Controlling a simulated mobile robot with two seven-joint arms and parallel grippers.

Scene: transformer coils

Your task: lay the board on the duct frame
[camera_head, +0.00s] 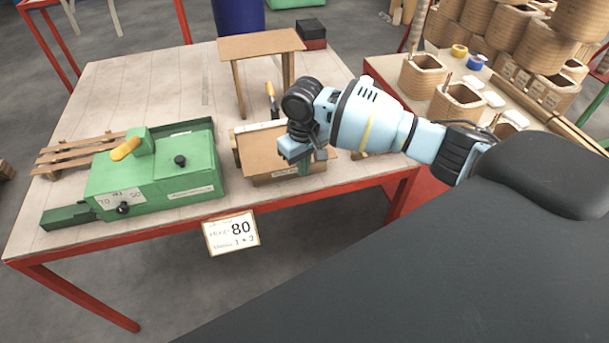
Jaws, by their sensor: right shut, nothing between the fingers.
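A flat brown board (258,147) lies over a low wooden frame (240,136), which looks like the duct frame, in the middle of the table near its front edge. The frame's light rim shows at the left and back. Whether the board lies fully flat on it I cannot tell. My right gripper (304,167) reaches in from the right and points down at the right part of the board. It is shut with nothing between its fingers. The gripper and wrist hide that part of the board. My left gripper is out of view.
A brown-topped stand (260,45) on legs is behind the frame, with a yellow-handled tool (272,92) near it. A green machine (155,172) stands to the left, beside wooden slats (80,150). Wooden coil formers (458,100) crowd the right table. A sign (231,233) hangs in front.

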